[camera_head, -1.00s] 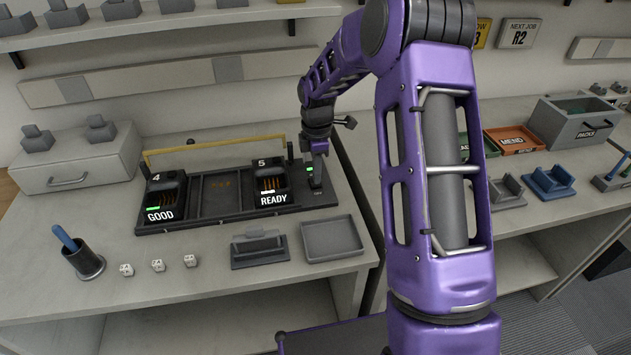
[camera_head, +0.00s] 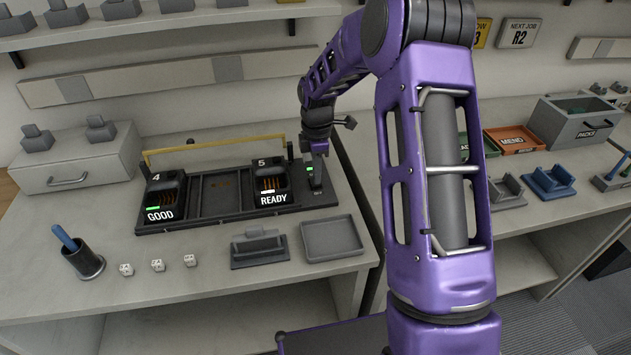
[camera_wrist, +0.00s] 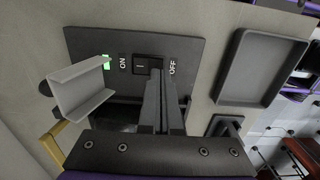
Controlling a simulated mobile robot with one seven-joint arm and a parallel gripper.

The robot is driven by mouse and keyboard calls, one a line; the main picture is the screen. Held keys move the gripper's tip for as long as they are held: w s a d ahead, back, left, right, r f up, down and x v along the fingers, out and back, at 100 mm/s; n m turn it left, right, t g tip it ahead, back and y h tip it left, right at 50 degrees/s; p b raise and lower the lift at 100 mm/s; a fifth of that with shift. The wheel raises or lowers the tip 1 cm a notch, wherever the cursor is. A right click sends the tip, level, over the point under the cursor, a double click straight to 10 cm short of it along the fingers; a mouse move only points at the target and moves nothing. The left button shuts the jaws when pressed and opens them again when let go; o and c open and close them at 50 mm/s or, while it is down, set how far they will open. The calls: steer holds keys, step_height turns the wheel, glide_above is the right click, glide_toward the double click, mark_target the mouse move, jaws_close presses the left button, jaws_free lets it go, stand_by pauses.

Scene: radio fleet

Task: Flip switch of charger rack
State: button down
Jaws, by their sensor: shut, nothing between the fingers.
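The charger rack (camera_head: 222,206) is a dark tray on the left bench, with bays marked 4 GOOD and 5 READY. Its switch (camera_wrist: 147,66) is a small black rocker between an ON label (camera_wrist: 122,64) and an OFF label (camera_wrist: 173,67) in the wrist view. A green lamp (camera_wrist: 106,62) is lit beside ON. My gripper (camera_wrist: 157,78) is shut and empty, its tips at the OFF-side edge of the switch; I cannot tell if they touch it. In the head view my gripper (camera_head: 318,158) is over the rack's right end and hides the switch.
A yellow bar (camera_head: 215,145) runs along the rack's back. A light grey channel-shaped piece (camera_wrist: 82,92) stands left of my fingers in the wrist view. An empty grey tray (camera_head: 331,238) and a dark holder (camera_head: 258,250) lie in front. Three small white cubes and a cup (camera_head: 84,262) are at left.

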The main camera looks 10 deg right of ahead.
mark_target(317, 186)
steer(key=shift+f+b, duration=0.45)
steer(key=shift+f, duration=0.4)
steer(key=shift+r, duration=0.1)
steer(key=shift+r+p, duration=2.65)
steer(key=shift+r, duration=0.8)
